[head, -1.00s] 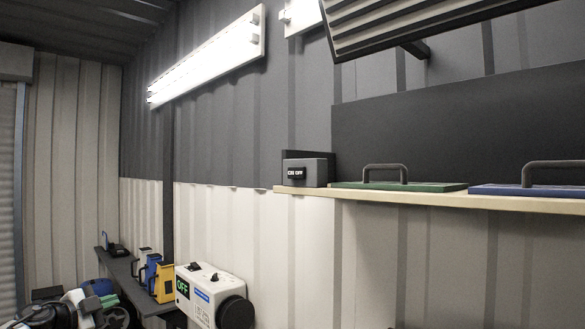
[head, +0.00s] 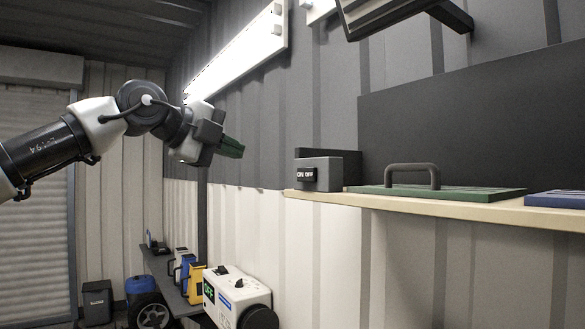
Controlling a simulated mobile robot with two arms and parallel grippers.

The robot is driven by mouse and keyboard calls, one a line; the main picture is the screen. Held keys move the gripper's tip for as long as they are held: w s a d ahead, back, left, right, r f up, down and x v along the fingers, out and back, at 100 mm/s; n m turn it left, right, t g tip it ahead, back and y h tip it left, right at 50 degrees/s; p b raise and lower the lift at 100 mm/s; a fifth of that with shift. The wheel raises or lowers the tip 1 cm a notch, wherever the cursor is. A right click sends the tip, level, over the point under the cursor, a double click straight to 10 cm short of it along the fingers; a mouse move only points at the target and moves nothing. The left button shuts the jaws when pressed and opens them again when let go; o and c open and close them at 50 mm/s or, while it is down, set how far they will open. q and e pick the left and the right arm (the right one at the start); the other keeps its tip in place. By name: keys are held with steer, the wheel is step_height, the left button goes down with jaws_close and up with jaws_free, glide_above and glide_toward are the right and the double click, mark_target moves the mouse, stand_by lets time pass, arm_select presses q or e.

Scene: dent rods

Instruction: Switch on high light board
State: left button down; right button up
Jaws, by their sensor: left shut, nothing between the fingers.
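A small grey switch box (head: 332,172) with a black rocker marked ON OFF (head: 306,174) sits at the left end of a high wall shelf. A slatted dark panel (head: 385,12) on a wall bracket hangs above, cut off by the top edge; I cannot tell if it is lit. My left gripper (head: 232,147) is raised at the left of the switch box, apart from it. Its green fingers are shut and empty, pointing right towards the wall. My right gripper is out of view.
The pale shelf (head: 450,207) also holds a green case (head: 460,193) and a blue case (head: 560,199). A lit tube lamp (head: 240,52) is on the wall behind my left gripper. A white device reading OFF (head: 236,296) stands low on a dark shelf.

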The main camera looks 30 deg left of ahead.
mark_target(299, 171)
arm_select(q)
steer(key=p+x, duration=0.2)
steer(key=x, duration=0.2)
steer(key=r+p+x, duration=0.1)
steer(key=p+x, duration=0.2)
steer(key=x, duration=0.2)
steer(key=p+x, duration=0.3)
steer(key=x, duration=0.2)
steer(key=shift+w+d+r, duration=0.15)
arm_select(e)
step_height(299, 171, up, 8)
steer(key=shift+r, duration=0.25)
